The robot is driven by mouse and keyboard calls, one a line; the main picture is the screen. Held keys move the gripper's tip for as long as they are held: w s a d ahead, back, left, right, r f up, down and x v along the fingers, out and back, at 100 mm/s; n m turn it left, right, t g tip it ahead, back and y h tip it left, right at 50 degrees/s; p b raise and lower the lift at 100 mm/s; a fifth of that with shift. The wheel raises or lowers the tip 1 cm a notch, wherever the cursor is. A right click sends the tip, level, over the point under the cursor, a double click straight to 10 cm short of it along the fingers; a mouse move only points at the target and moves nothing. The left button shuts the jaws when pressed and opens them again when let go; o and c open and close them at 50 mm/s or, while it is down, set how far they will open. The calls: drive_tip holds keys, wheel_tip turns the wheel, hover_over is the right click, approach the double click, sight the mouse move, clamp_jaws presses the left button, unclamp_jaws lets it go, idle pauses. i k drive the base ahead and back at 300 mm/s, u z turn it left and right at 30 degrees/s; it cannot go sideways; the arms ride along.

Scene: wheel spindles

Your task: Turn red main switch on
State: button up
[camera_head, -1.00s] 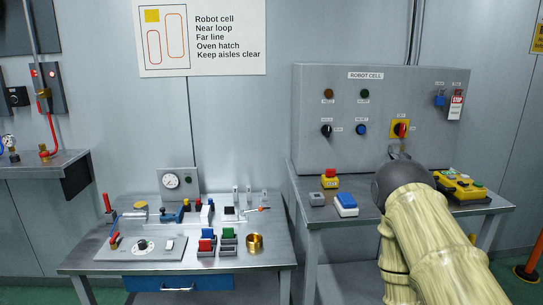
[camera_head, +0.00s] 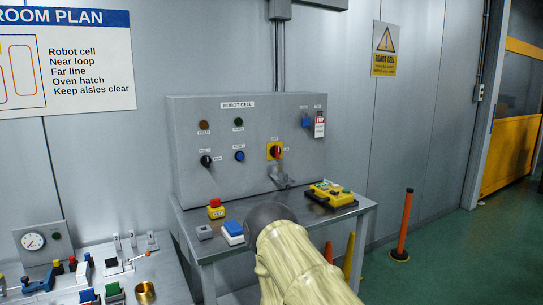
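The red main switch (camera_head: 277,152) is a red rotary handle on a yellow square plate, on the right half of the grey robot cell panel. Its handle looks about upright. My gripper (camera_head: 281,181) shows as a small grey shape just below the switch, in front of the panel. My pale, striped arm reaches up from the bottom and its dark joint hides part of the gripper. I cannot make out the fingers or whether they touch anything.
A red button on a yellow box (camera_head: 215,209), a blue-topped box (camera_head: 233,232) and a yellow pendant (camera_head: 331,194) sit on the metal table. A blue padlock (camera_head: 306,121) and red tag (camera_head: 319,125) hang at the panel's right. An orange post (camera_head: 404,225) stands right.

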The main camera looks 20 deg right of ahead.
sight(276, 151)
drive_tip(key=k, duration=0.5)
drive_tip(key=z, duration=2.15)
drive_tip(key=i, duration=1.25)
drive_tip(key=u, duration=1)
